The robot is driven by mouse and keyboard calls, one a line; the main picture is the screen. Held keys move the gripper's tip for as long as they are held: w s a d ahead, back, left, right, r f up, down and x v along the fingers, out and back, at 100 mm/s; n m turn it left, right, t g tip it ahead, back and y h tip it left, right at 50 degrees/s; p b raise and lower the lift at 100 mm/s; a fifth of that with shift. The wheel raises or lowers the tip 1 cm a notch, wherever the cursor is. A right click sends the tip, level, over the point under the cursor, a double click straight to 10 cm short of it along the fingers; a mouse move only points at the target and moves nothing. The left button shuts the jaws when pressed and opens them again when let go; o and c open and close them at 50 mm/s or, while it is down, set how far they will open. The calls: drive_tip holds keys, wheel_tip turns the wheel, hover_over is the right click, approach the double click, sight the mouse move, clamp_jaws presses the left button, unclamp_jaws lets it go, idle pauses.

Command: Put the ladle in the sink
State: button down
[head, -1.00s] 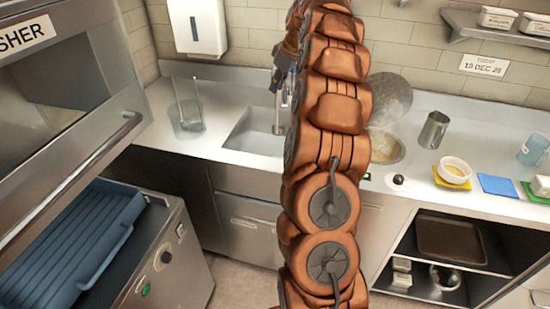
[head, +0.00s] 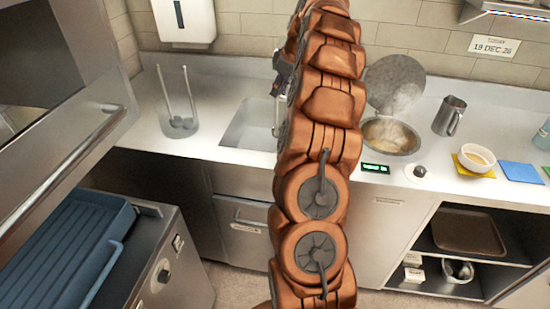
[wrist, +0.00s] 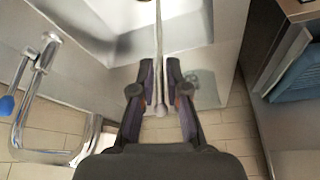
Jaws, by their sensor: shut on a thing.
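My gripper (wrist: 160,100) is shut on the ladle's handle (wrist: 158,45) in the wrist view. The handle runs from between the fingers up to the top edge of that view, across the sink (wrist: 180,28); the ladle's bowl is out of that view. In the head view the sink (head: 247,125) is a steel basin set in the counter, partly hidden behind my arm. My gripper is above it, mostly hidden by the arm. A thin upright piece beside my arm over the sink looks like part of the ladle, but is too small to be sure.
A chrome tap (wrist: 35,85) with a blue mark stands close beside my gripper. A clear container (head: 180,120) with upright sticks is left of the sink. A steaming well (head: 390,136), a metal jug (head: 449,116) and a small bowl (head: 477,157) stand on the right.

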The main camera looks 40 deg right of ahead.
wheel_tip(320, 180, down, 14)
drive_tip(key=w+p, duration=0.1)
drive_tip(key=p, duration=0.1)
idle(0.6)
drive_tip(key=shift+f, duration=0.3)
drive_tip(key=c, duration=1.2)
unclamp_jaws()
drive_tip(key=shift+r, duration=0.1)
drive_tip(key=b+v, duration=0.3)
drive_tip(key=v, duration=0.9)
drive_tip(key=shift+r, duration=0.1)
